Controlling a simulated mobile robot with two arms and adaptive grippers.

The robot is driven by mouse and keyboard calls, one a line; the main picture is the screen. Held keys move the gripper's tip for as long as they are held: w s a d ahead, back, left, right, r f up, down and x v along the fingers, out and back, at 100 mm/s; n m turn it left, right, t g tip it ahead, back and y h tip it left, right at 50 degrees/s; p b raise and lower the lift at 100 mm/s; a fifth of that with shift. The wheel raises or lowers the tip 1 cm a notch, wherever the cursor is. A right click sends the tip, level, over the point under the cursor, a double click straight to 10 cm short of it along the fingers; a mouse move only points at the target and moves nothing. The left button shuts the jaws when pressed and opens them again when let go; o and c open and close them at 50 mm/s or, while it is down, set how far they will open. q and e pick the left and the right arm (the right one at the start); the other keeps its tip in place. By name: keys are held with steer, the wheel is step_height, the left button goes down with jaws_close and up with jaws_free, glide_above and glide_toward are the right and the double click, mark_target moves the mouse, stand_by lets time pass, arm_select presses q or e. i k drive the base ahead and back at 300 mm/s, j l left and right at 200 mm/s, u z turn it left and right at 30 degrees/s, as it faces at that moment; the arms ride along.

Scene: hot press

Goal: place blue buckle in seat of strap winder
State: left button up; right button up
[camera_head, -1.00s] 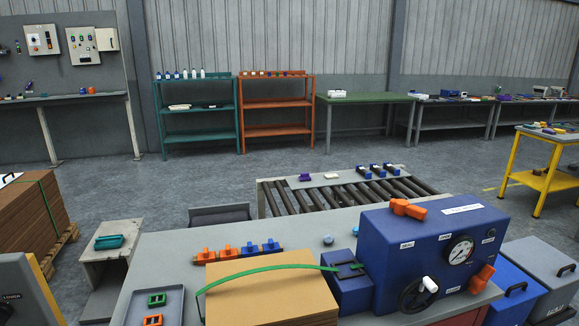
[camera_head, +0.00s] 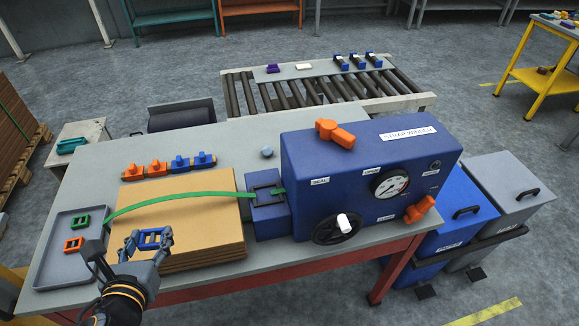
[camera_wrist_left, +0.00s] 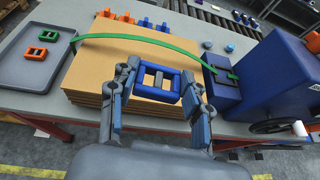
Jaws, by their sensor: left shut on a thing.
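My left gripper (camera_head: 148,241) is shut on the blue buckle (camera_head: 151,236), a small frame with bars. It holds the buckle above the front left corner of the cardboard stack. In the left wrist view the buckle (camera_wrist_left: 160,82) sits between the two fingertips. The strap winder (camera_head: 370,165) is a large blue machine with a gauge, handwheel and orange handles. Its seat (camera_head: 266,203) is a smaller blue block on its left side, apart from and to the right of my gripper. A green strap (camera_head: 180,198) runs over the stack to it. My right gripper is out of view.
A grey tray (camera_head: 60,275) at the left holds a green buckle (camera_head: 80,223) and an orange buckle (camera_head: 74,245). A roller conveyor (camera_head: 310,92) is farther back.

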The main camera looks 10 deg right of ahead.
mark_target(267, 194)
steer(key=i+l+u, duration=0.1)
steer(key=l, duration=0.3)
steer(key=i+l, duration=0.15)
steer(key=l, duration=0.25)
steer(key=i+l+u, duration=0.15)
steer(key=l, duration=0.3)
